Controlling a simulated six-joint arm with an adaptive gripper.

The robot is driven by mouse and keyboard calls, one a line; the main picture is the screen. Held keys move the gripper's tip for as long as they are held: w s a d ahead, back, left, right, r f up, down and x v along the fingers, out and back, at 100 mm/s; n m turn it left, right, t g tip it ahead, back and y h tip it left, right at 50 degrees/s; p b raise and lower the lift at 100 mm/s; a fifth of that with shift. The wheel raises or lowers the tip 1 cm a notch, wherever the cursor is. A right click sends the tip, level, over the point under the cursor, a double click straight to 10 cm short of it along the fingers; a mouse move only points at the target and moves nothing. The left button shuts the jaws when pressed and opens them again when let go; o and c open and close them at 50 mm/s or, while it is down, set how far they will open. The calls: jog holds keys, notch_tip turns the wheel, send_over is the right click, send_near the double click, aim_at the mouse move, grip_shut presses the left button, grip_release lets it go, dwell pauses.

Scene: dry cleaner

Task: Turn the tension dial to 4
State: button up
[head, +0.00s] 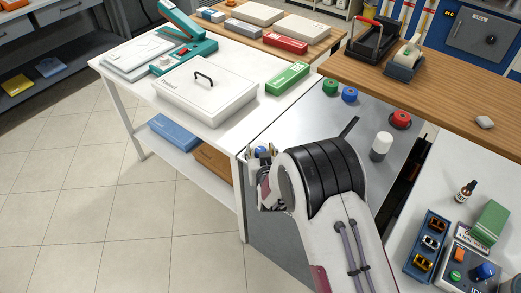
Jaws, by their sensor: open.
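A grey control box (456,274) at the bottom right corner carries a blue knob (484,271), which looks like the dial. A green button (456,276) sits to its left. The box is cut off by the frame's edge, and the dial's numbers and pointer are too small to read. My gripper (262,152) is at the left of my arm, over the front left edge of the grey worktop, far from the box.
A blue tray (409,262) with several small parts, a green block (490,221) and a dropper bottle (465,191) stand near the control box.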

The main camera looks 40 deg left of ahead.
jog(key=c, duration=1.1)
jog(key=shift+m+t+h, duration=0.8)
jog(key=shift+m+h, duration=0.2)
jog(key=shift+m, duration=0.1)
jog(key=shift+m+t+h, duration=0.8)
jog(key=shift+m+h, duration=0.9)
jog(key=shift+h, duration=0.1)
jog(key=shift+m+h, duration=0.5)
jog(key=shift+h, duration=0.1)
jog(key=shift+m+t+h, duration=0.3)
jog(key=shift+m+h, duration=1.9)
jog(key=shift+h, duration=0.4)
